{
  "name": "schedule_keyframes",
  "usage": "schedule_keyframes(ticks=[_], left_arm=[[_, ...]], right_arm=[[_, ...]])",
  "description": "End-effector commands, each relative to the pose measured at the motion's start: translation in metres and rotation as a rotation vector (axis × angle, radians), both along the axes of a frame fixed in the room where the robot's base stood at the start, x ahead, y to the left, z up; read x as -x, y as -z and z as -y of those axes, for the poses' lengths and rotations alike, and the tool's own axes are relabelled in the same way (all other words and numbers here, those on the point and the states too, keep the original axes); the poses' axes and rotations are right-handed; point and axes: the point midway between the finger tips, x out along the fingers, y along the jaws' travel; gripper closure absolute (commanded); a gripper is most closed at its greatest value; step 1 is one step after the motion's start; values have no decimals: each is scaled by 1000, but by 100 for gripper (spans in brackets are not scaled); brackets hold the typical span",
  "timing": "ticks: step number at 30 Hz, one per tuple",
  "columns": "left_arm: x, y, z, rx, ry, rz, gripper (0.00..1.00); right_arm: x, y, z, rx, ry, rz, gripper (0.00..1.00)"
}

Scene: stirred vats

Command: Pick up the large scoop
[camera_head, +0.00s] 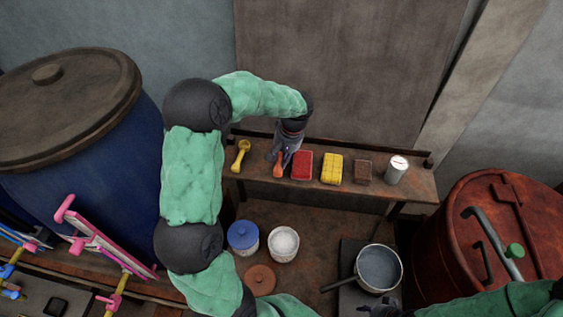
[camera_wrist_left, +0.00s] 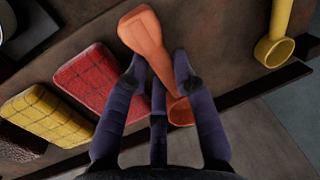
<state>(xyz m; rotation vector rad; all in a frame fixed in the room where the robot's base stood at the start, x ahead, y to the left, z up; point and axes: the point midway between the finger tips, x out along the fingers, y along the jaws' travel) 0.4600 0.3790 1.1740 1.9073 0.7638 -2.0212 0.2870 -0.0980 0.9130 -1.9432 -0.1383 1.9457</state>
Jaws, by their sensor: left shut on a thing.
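An orange scoop (camera_head: 278,168) is at the left part of the narrow shelf, under my left gripper (camera_head: 287,153). In the left wrist view the orange scoop (camera_wrist_left: 146,38) lies between the fingers of my left gripper (camera_wrist_left: 158,70), which is shut on it. Only a dark bit of my right gripper (camera_head: 384,308) shows at the bottom edge.
The shelf (camera_head: 408,186) also bears a red block (camera_head: 303,165), a yellow block (camera_head: 332,169), a brown block (camera_head: 362,172) and a white can (camera_head: 396,170). Below are a blue-lidded tub (camera_head: 243,235), a white tub (camera_head: 284,244) and a pot (camera_head: 380,268). Large vats flank both sides.

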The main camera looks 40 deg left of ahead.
Motion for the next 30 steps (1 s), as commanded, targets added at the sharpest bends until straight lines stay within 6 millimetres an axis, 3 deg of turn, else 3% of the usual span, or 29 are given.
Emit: schedule_keyframes(ticks=[2,10,21,30], left_arm=[[2,-14,2,-1,2,5,100],[43,-70,26,0,1,8,100],[103,-98,60,0,4,3,100],[120,-108,71,0,1,1,100]], right_arm=[[0,1,0,0,0,0,60],[0,7,0,0,0,0,60],[0,15,0,0,0,0,60],[0,16,0,0,0,0,60]])
